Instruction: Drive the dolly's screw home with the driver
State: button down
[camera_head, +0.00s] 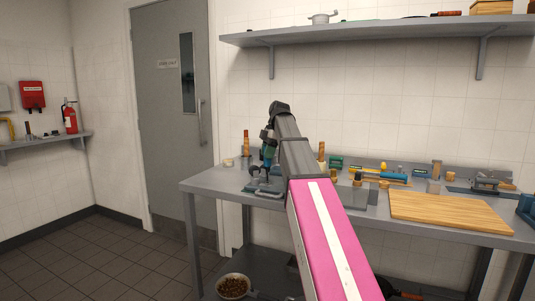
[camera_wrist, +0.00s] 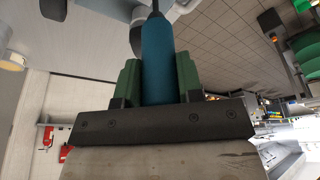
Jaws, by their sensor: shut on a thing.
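My gripper (camera_head: 267,148) is over the left end of the grey workbench. In the wrist view, the green fingers of my gripper (camera_wrist: 157,82) are shut on the teal handle of the driver (camera_wrist: 157,50), whose dark shaft points toward the top of the picture. The driver also shows as a small teal shape in the head view (camera_head: 267,154). A low grey object (camera_head: 265,189), which looks like the dolly, sits on the bench just below the driver. I cannot make out the screw, or whether the driver's tip touches anything.
The workbench (camera_head: 212,181) also holds a wooden board (camera_head: 450,211) at the right and several small tools and blocks along the back. A shelf (camera_head: 380,32) hangs above. A bowl (camera_head: 233,286) is low at the left. The floor at the left is clear.

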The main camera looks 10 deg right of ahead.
jog(key=shift+f, duration=0.95)
dwell(0.5)
jog(key=m, duration=0.2)
jog(key=m+t, duration=0.1)
jog(key=m, duration=0.2)
jog(key=shift+s+t, duration=0.1)
jog(key=shift+t, duration=0.2)
jog(key=m+t, duration=0.1)
jog(key=m, duration=0.4)
jog(key=shift+h, duration=0.4)
jog(key=m, duration=0.3)
jog(key=m+t+h, duration=0.1)
jog(key=m, duration=0.2)
jog(key=shift+h, duration=0.3)
jog(key=m+h, duration=0.1)
jog(key=m, duration=0.3)
jog(key=m+h, duration=0.1)
jog(key=m, duration=0.2)
jog(key=shift+m, duration=0.3)
jog(key=shift+r, duration=0.15)
